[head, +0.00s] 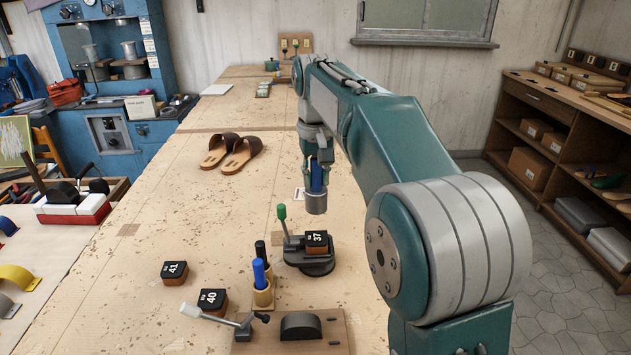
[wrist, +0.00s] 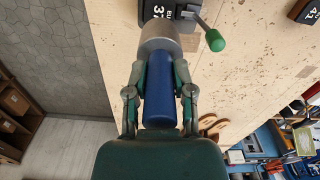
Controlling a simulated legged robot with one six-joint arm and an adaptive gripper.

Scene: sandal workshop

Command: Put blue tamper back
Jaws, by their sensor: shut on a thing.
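My gripper (head: 318,165) is shut on the blue tamper, which has a blue handle (head: 317,181) and a thick grey metal head (head: 316,204) pointing down. It hangs upright in the air above the table, behind the round black press base (head: 310,265) that bears block 37. In the wrist view the fingers (wrist: 157,95) close on both sides of the blue handle (wrist: 160,98); the grey head (wrist: 160,37) lies beyond them, near the block marked 37 in that picture. The tamper touches nothing but the gripper.
The press has a green-knobbed lever (head: 282,212). Blocks 41 (head: 175,273) and 40 (head: 212,302) lie left. Sandals (head: 240,155) lie farther back. The wooden table (head: 170,215) is clear between.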

